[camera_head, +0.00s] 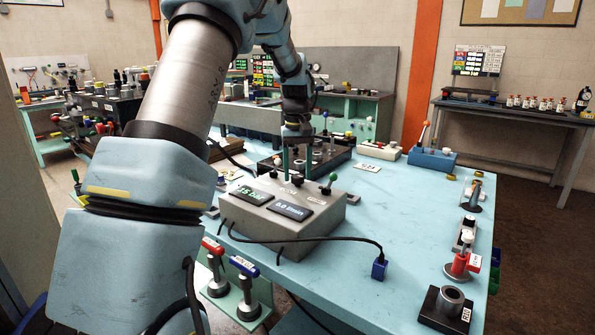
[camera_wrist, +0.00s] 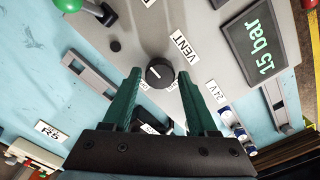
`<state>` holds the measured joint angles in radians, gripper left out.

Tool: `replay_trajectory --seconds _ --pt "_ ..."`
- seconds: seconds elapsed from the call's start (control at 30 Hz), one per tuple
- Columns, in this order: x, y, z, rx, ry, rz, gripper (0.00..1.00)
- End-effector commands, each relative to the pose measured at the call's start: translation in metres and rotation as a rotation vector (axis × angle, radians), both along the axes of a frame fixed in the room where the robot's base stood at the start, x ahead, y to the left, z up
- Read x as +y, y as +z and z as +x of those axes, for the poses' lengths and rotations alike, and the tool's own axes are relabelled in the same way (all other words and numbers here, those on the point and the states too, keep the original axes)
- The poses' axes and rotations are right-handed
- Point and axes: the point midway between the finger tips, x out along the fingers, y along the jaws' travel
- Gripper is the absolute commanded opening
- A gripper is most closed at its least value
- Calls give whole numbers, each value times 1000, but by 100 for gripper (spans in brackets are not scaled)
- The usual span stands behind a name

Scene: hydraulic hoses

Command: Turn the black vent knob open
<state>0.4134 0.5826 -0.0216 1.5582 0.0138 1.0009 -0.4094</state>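The black vent knob (camera_wrist: 160,73) sits on the grey control box beside a VENT label (camera_wrist: 180,46) in the wrist view. A short white mark shows on its face. My gripper (camera_wrist: 159,76) has its two green fingers apart, one on each side of the knob, with a visible gap on both sides. In the head view my gripper (camera_head: 298,165) points down over the back part of the grey box (camera_head: 300,229). The knob is hard to make out there among the fingers.
The box has two displays, one reading 15 bar (camera_head: 252,195), the other a flow readout (camera_head: 290,210). A green-balled lever (camera_head: 332,178) stands just right of my gripper. A black cable runs to a blue plug (camera_head: 379,269). The blue table's middle right is clear.

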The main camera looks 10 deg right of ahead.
Motion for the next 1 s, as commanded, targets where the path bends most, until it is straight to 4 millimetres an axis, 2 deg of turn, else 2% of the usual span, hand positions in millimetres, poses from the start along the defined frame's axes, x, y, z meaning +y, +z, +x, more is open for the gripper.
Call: replay_trajectory --seconds 0.07,0.5,0.77,1.0 --pt "0 0 0 0 0 0 49" --pt "0 0 0 0 0 0 0" --pt "0 1 0 0 -8 0 0" --pt "0 1 1 0 -87 0 0"
